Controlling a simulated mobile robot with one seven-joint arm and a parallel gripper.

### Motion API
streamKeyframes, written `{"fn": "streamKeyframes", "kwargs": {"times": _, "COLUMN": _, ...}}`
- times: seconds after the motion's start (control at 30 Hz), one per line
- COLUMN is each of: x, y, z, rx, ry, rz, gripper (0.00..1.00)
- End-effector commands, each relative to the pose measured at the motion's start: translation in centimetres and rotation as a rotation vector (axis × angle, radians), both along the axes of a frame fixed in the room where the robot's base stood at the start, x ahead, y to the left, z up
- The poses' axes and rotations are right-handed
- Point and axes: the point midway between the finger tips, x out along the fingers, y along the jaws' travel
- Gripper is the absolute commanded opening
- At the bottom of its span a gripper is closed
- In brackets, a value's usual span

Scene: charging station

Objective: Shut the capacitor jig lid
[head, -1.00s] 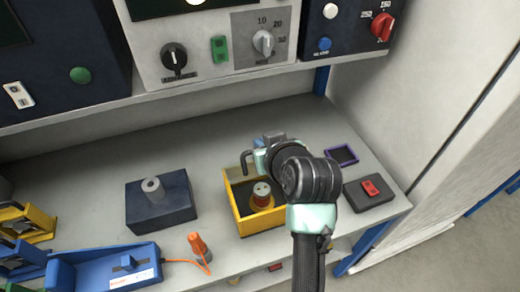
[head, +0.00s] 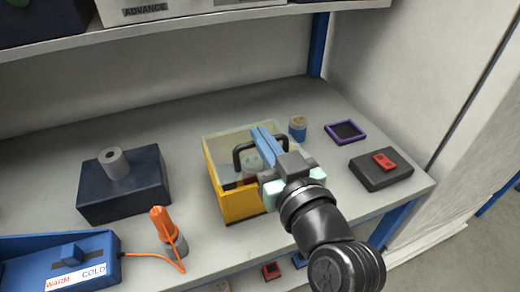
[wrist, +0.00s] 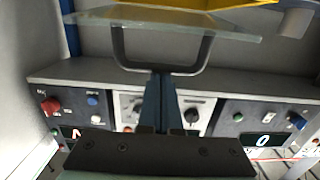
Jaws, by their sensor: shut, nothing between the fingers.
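The capacitor jig is a yellow box (head: 236,206) on the bench, with a clear lid (head: 226,140) carrying a black loop handle (head: 238,160). The lid is partly hidden by my gripper, and I cannot tell its exact angle. A pale round part (head: 252,160) shows dimly inside the box. My gripper (head: 262,132) is shut and empty, its blue fingers over the box beside the handle. In the wrist view, the fingertips (wrist: 160,76) overlap the middle of the handle (wrist: 118,48) below the clear lid edge (wrist: 190,26); contact is unclear.
A dark block with a grey cylinder (head: 114,162) stands left of the jig. An orange-handled tool (head: 162,226) and blue warm/cold unit (head: 70,258) are at front left. A small blue pot (head: 298,128), purple-edged tray (head: 345,131) and red-switch box (head: 380,168) are right.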

Motion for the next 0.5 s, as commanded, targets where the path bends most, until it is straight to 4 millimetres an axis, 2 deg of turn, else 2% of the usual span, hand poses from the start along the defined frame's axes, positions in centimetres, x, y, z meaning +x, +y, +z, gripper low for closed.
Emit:
{"fn": "streamKeyframes", "kwargs": {"times": 0.03, "x": -0.2, "y": 0.0, "z": -1.4, "rx": 0.007, "ry": -0.021, "rz": 0.001, "gripper": 0.0}}
{"fn": "streamKeyframes", "kwargs": {"times": 0.1, "x": -0.4, "y": -0.1, "z": -1.7, "rx": 0.015, "ry": -0.048, "rz": 0.001, "gripper": 0.0}}
{"fn": "streamKeyframes", "kwargs": {"times": 0.5, "x": -1.1, "y": -0.3, "z": -2.7, "rx": 0.048, "ry": -0.148, "rz": 0.001, "gripper": 0.0}}
